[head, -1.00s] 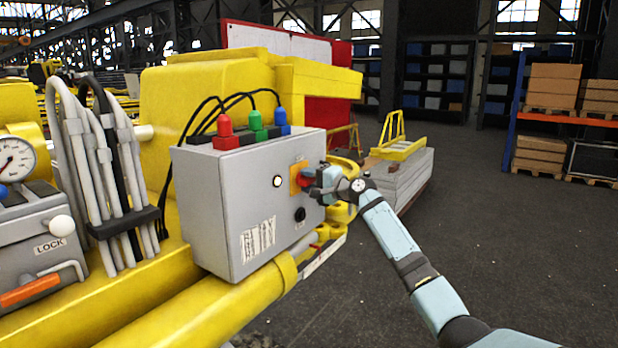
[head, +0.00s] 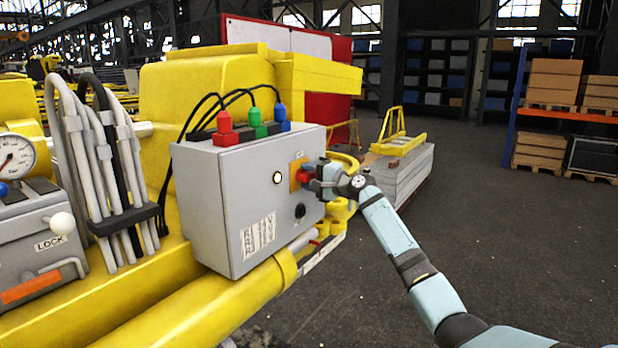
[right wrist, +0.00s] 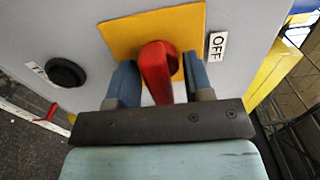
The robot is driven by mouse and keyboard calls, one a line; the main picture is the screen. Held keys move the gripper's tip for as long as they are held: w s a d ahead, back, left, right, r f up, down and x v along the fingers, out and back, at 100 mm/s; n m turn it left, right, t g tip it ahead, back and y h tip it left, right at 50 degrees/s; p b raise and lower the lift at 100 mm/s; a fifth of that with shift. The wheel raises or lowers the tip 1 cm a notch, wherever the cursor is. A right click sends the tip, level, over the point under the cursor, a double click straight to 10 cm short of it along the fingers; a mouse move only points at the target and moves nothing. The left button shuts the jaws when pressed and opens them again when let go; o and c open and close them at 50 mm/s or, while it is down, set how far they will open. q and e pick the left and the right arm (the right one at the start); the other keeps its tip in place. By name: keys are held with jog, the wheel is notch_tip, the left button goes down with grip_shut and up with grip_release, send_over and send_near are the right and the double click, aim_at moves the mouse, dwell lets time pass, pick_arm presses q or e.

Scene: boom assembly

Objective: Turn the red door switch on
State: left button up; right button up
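The red door switch (head: 303,176) is a red handle on a yellow-orange plate (head: 295,180), on the front of a grey control box (head: 240,225). In the right wrist view the red handle (right wrist: 158,72) stands out between the two blue fingers of my right gripper (right wrist: 160,85). The fingers are apart, one on each side of the handle, with a gap showing at the right finger. Contact at the left finger is unclear. A white OFF label (right wrist: 216,46) is beside the plate. In the head view my right gripper (head: 313,178) partly covers the switch. My left gripper is out of view.
A black round knob (head: 300,211) and a white round lamp (head: 277,178) are on the same panel. Red, green and blue cable plugs (head: 255,122) are on the box top. Yellow machine pipes (head: 200,318) run below it. The floor to the right is open.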

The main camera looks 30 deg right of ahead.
jog(key=shift+s+d+f, duration=0.15)
jog(key=shift+s, duration=0.15)
jog(key=b+v, duration=0.4)
jog(key=v, duration=0.9)
